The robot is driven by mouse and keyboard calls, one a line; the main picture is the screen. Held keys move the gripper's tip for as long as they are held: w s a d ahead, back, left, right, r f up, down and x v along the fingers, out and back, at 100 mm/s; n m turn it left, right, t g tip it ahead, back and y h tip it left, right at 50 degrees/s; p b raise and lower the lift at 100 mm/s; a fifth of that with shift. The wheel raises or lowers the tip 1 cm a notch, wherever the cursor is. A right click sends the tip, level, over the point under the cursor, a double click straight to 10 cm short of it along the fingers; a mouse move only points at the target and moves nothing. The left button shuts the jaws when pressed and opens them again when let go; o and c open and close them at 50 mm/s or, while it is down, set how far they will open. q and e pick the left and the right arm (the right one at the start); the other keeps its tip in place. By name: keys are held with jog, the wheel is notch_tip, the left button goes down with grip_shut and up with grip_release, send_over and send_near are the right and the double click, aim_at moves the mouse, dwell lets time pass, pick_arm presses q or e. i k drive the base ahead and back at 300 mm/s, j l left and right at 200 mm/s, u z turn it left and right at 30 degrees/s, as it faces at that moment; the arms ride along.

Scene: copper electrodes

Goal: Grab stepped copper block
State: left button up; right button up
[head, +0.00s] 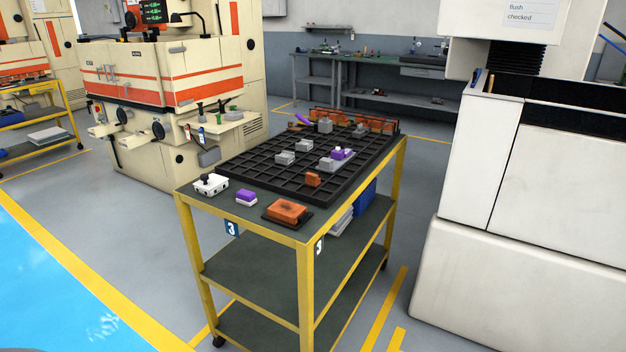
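A small copper-coloured block (313,179) sits at the near right edge of the black grid tray (262,183) on the yellow cart. A larger copper-orange block (286,210) lies on a dark plate at the cart's near corner. Several copper-orange pieces (352,120) stand in a row along the tray's far edge. At this size I cannot tell which of them is stepped. Neither of my grippers is in view.
Grey blocks (285,158) and a grey-and-purple piece (337,160) stand on the tray. A white box with a black knob (211,184) and a purple-and-white block (246,197) lie in front.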

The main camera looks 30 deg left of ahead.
aim_at(311, 179)
jog(key=i+l+u, duration=0.4)
jog(key=i, duration=0.3)
jog(key=i+l+u, duration=0.4)
jog(key=i+l, duration=0.25)
